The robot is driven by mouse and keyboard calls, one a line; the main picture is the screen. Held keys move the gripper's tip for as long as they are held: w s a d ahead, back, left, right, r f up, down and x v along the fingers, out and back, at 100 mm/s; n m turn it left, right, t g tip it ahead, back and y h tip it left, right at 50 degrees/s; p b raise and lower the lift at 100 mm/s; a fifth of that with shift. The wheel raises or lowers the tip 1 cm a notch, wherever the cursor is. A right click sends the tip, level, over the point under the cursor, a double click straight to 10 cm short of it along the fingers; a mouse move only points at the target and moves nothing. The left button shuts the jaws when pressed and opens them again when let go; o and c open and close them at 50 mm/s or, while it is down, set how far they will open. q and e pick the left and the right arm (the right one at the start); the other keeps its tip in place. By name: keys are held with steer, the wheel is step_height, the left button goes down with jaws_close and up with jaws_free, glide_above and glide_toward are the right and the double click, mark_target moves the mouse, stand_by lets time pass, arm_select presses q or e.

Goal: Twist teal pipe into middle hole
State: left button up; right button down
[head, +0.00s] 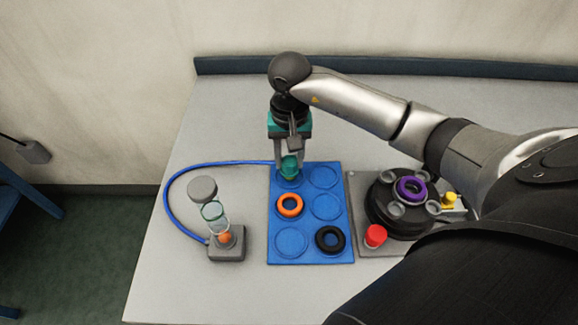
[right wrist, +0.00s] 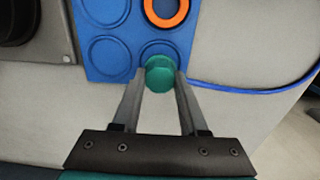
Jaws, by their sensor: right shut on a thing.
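My right gripper (head: 289,163) is shut on a teal, round-topped piece (head: 289,170), which I take as the teal pipe. It is at or just above the far-left recess of the blue tray (head: 309,251); I cannot tell if it touches. In the right wrist view the teal piece (right wrist: 160,72) sits between the two fingertips (right wrist: 160,84), and its lower part is hidden. A dark round unit (head: 398,222) with several grey-rimmed round openings stands right of the tray. A purple ring (head: 402,188) lies on its top. Which opening is the middle hole is unclear. My left gripper is out of view.
The tray holds an orange ring (head: 281,209) and a black ring (head: 319,243). Left of it stands a clear tube (head: 212,212) on a grey base (head: 227,254), with a blue hose (head: 168,191). A red knob (head: 375,235) and yellow knob (head: 451,198) flank the round unit.

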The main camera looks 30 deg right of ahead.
mark_target(290, 160)
steer(key=shift+r+p, duration=1.5)
steer(key=shift+r, duration=1)
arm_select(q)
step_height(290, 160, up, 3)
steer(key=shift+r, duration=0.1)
